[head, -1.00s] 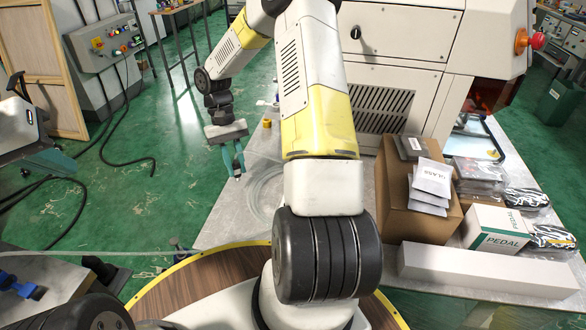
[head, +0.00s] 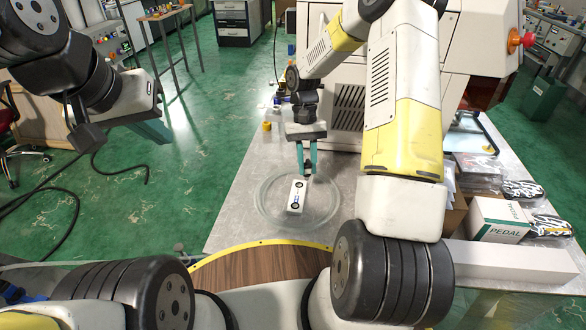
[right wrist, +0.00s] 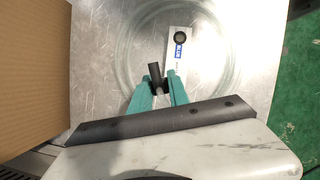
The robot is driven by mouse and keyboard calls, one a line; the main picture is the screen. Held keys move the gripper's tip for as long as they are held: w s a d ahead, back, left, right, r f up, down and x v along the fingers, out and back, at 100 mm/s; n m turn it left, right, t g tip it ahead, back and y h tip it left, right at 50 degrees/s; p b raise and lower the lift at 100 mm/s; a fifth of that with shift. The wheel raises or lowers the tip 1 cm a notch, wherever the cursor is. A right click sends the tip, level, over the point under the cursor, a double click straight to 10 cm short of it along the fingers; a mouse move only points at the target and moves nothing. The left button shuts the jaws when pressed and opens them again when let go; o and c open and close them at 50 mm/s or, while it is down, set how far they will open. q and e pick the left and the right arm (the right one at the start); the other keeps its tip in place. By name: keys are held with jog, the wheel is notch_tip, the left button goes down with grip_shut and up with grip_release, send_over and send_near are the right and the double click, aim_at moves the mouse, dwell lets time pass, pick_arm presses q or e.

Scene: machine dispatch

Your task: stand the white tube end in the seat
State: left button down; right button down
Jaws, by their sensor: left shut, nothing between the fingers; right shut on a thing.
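My right gripper (head: 307,170) is shut on a black cylindrical piece (right wrist: 155,76) above the table, beside a white block. I cannot tell whether this piece belongs to the white tube end. The white block (head: 296,190) has two dark round fittings and a blue mark, and lies inside a clear coiled tube ring (head: 262,203). In the right wrist view, the block (right wrist: 178,58) is beyond the fingertips; one round fitting shows, and its lower part is hidden by the gripper. My left gripper (head: 152,130) is shut and empty, away to the left over the floor.
The grey tabletop (head: 232,217) is mostly bare around the ring. A small yellow cap (head: 267,126) stands at its back left. A PEDAL box (head: 497,222), a long white box (head: 510,260) and bagged parts crowd the right. The machine (head: 345,100) stands behind.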

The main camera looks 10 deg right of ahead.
jog(key=shift+a, duration=0.15)
dwell(0.3)
jog(key=shift+a+f+n+h, duration=0.3)
jog(key=shift+a+n, duration=0.2)
jog(key=shift+n, duration=0.1)
jog(key=shift+a+f+n+h, duration=0.2)
jog(key=shift+a+f+n, duration=0.1)
jog(key=shift+a+n, duration=0.25)
jog(key=shift+d+f, duration=0.1)
jog(key=shift+f, duration=1.05)
dwell(0.5)
jog(key=c, duration=0.8)
grip_release()
jog(key=shift+o, duration=0.2)
notch_tip(320, 180, up, 6)
dwell(0.7)
dwell(0.4)
